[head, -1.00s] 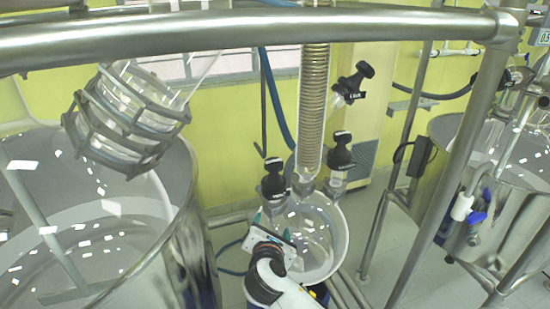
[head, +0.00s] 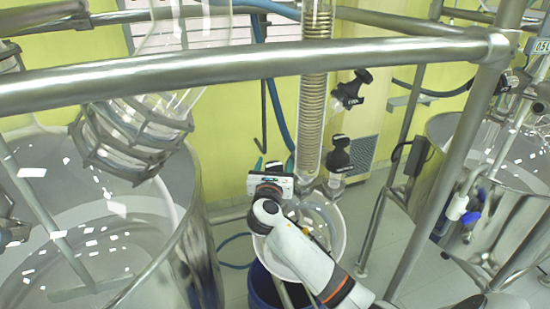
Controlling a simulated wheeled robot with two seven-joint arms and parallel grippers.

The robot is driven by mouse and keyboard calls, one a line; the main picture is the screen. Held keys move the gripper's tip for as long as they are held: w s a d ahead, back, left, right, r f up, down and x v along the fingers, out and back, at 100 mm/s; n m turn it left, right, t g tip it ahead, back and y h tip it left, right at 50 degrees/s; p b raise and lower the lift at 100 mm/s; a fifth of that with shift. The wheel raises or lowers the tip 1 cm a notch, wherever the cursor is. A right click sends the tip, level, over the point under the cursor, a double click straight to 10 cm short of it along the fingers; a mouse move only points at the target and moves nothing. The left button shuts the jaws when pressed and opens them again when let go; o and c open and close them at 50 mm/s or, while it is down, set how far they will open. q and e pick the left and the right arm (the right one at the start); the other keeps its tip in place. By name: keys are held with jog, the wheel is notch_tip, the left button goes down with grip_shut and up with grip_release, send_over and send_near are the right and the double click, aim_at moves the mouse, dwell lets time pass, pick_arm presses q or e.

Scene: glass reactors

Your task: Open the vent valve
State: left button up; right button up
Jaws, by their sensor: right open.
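Several black-handled valves with white labels are on the glassware around the coiled glass column (head: 313,90). One valve (head: 352,88) is at the upper right of the column, and another valve (head: 339,155) is lower, beside its foot. The labels are too small to read, so I cannot tell which is the vent valve. My right gripper (head: 269,168) is open and points away from me, just left of the column's foot. It covers the spot of a third black-handled valve, now mostly hidden. Contact cannot be seen. I cannot make out my left gripper.
A metal rail (head: 240,66) crosses in front of the glassware, above my right arm. A large steel vessel (head: 195,250) fills the left, with a caged glass part (head: 125,140) over it. A round white-rimmed bowl (head: 335,240) is behind my right arm. Another vessel (head: 470,150) stands right.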

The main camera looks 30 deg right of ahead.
jog(key=shift+x, duration=0.8)
jog(key=c, duration=1)
jog(key=shift+n+t+y, duration=0.4)
jog(key=shift+y, duration=0.1)
jog(key=n+t+y, duration=0.1)
jog(key=y, duration=0.1)
jog(key=n+t+y, duration=0.1)
jog(key=n+y, duration=0.1)
jog(key=y, duration=0.1)
jog(key=n+t+y, duration=0.1)
jog(key=n+y, duration=0.1)
jog(key=shift+w+a, duration=0.15)
jog(key=shift+a, duration=0.25)
jog(key=shift+a+f+n+t+y+b, duration=0.1)
jog(key=shift+a+n+t+y+b, duration=0.1)
jog(key=shift+n+y, duration=0.95)
jog(key=shift+a+n+t+y+b, duration=0.15)
jog(key=shift+n+y, duration=0.5)
jog(key=shift+y, duration=1)
jog(key=shift+a, duration=0.1)
